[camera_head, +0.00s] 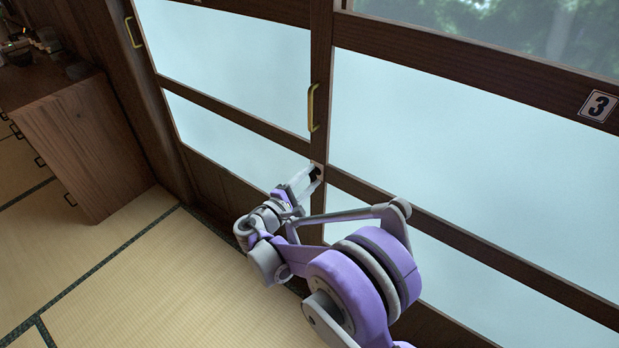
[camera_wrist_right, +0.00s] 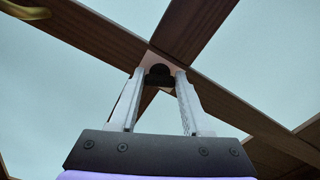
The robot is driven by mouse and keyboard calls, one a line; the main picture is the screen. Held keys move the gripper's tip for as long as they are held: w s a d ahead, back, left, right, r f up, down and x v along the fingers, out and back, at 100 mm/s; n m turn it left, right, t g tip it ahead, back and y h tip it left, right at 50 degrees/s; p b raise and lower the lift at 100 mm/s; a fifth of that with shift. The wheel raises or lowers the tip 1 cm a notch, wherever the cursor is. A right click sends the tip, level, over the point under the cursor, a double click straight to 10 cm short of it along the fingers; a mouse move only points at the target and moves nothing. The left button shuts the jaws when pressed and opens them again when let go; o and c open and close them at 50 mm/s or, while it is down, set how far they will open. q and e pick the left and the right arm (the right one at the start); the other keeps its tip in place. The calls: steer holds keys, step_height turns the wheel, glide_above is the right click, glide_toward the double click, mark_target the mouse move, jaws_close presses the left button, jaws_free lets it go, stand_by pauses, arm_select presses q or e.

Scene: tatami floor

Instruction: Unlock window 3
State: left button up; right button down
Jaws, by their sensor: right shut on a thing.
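In the head view the plate (camera_head: 318,170) shows just past the fingertips, below a brass handle (camera_head: 312,108). My right gripper (camera_head: 312,176) reaches up to the lock. In the right wrist view its two fingers (camera_wrist_right: 160,82) are closed on the knob from both sides. My left gripper is not in view.
A wooden cabinet (camera_head: 95,140) with small objects on top stands at the left. Another brass handle (camera_head: 133,32) is on the frame at the upper left. The tatami floor (camera_head: 160,285) is clear between cabinet and window.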

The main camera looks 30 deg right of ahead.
steer(key=m, duration=0.4)
steer(key=shift+f+m, duration=0.1)
steer(key=shift+m, duration=0.3)
stand_by(0.4)
steer(key=shift+c, duration=1.8)
jaws_free()
steer(key=shift+a, duration=0.1)
steer(key=v, duration=1)
steer(key=shift+s+a+p, duration=0.2)
steer(key=shift+a+p, duration=0.05)
steer(key=shift+p, duration=0.2)
